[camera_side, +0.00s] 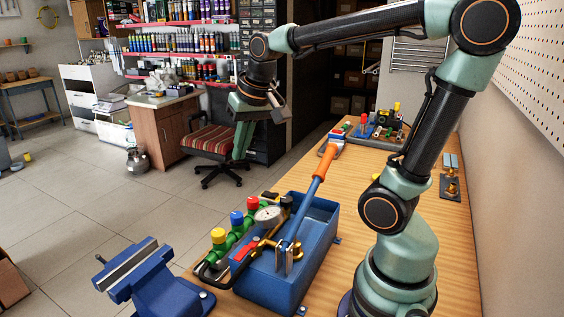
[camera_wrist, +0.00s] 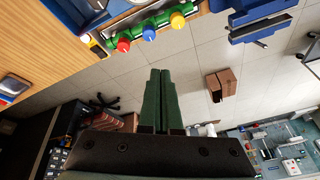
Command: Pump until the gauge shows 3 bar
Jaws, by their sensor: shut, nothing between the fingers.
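The test pump is a blue open tank (camera_side: 318,222) on the workbench. Its lever (camera_side: 311,194) slants up to an orange grip (camera_side: 325,160). The round white-faced gauge (camera_side: 268,214) is at the tank's far-left side; its needle is too small to read. A red valve handle (camera_side: 247,249) is on the near-left side. A green manifold (camera_side: 236,236) with yellow, blue and red caps lies left of the tank and shows in the wrist view (camera_wrist: 136,35). My gripper (camera_side: 239,157) is shut and empty, left of the orange grip and apart from it. Its fingers (camera_wrist: 160,73) touch in the wrist view.
A blue vise (camera_side: 150,277) stands at the bench's front left and shows in the wrist view (camera_wrist: 262,27). Fittings and tools (camera_side: 378,126) lie at the bench's far end. A plate with brass fittings (camera_side: 450,187) lies at the right. Tiled floor is below my gripper.

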